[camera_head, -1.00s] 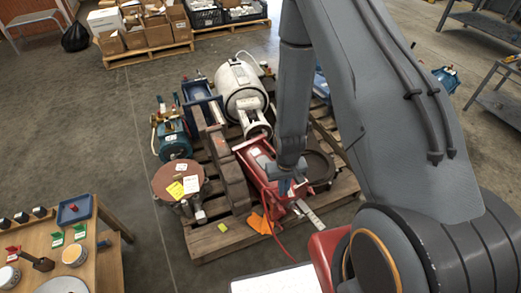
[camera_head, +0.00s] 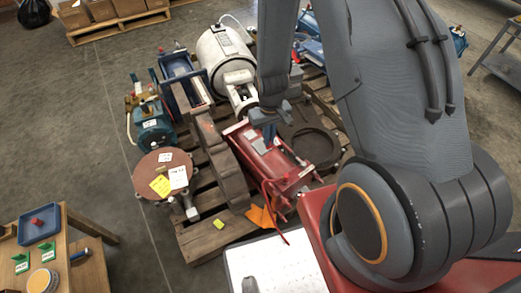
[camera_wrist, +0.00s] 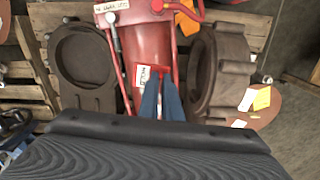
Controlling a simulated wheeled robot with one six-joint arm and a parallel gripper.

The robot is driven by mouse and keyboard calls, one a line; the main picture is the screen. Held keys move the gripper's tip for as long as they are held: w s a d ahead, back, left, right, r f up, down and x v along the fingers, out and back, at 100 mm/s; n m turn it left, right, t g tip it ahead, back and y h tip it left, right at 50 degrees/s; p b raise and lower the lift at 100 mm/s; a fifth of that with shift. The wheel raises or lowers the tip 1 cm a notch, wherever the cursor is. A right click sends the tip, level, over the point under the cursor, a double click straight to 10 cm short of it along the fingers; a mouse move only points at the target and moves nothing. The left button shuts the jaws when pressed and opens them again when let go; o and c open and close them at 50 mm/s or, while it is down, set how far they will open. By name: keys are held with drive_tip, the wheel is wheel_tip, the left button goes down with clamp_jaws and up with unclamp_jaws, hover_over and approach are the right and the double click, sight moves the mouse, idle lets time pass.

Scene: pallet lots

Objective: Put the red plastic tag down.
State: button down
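My gripper (camera_head: 268,132) hangs from the arm over the red cylindrical machine (camera_head: 277,163) on the pallet. In the wrist view its two blue fingers (camera_wrist: 161,84) converge, with only a narrow gap between their tips. Red shows at and between the tips, but the red machine body (camera_wrist: 140,45) lies behind them. I cannot separate a red plastic tag from that red surface. A white printed label (camera_wrist: 146,72) shows just left of the fingertips. I cannot tell whether the fingers touch the machine.
The pallet (camera_head: 215,236) is crowded: a brown ring-shaped casting (camera_head: 225,165), a white tank (camera_head: 222,55) and a teal motor (camera_head: 154,130) stand close by. A wooden table (camera_head: 60,265) at lower left holds a blue tray (camera_head: 39,233). Open floor lies left of the pallet.

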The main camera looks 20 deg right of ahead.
drive_tip(key=n+b, duration=0.2)
drive_tip(key=b, duration=1.1)
hover_over(259, 148)
drive_tip(key=s, duration=0.3)
wheel_tip(259, 148, down, 3)
drive_tip(key=w+b, duration=0.1)
drive_tip(key=b, duration=0.2)
drive_tip(key=w+f+b, duration=0.1)
drive_tip(key=b, duration=0.1)
drive_tip(key=w+n+b, duration=0.1)
drive_tip(key=b, duration=0.2)
drive_tip(key=shift+w+f+b, duration=0.15)
drive_tip(key=shift+f+b, duration=0.15)
drive_tip(key=shift+f, duration=0.1)
wheel_tip(259, 148, down, 10)
drive_tip(key=b, duration=0.4)
drive_tip(key=shift+r, duration=0.1)
drive_tip(key=c, duration=2)
unclamp_jaws()
